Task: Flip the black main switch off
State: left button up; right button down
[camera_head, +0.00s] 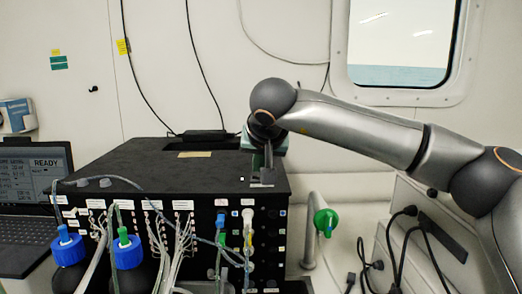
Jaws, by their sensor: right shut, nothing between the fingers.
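A large black instrument box (150,158) stands in the middle of the head view, with a front panel of labelled ports, tubes and cables. My right gripper (267,163) points down over the back right part of the box's top. It is shut and holds nothing. Just below its fingertips is a small dark grey piece (263,178) near the box's right edge; I cannot tell whether they touch. I cannot clearly make out the black main switch; it may be hidden or too small to tell. My left gripper is not in view.
Blue-capped bottles (68,249) stand before the box. A green-handled pipe (325,221) and black plugs with cables (402,217) are at the right. A window (402,42) is behind my right arm.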

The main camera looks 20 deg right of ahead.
jog(key=shift+f, duration=0.2)
jog(key=shift+a+f+h+p, duration=0.1)
jog(key=shift+a+h+p, duration=0.2)
jog(key=shift+p, duration=0.45)
jog(key=shift+d+f+b, duration=0.1)
jog(key=shift+f+b, duration=0.05)
jog(key=shift+b, duration=0.15)
jog(key=shift+d, duration=0.15)
jog(key=shift+s+d, duration=0.2)
jog(key=shift+d, duration=0.5)
jog(key=shift+r, duration=0.2)
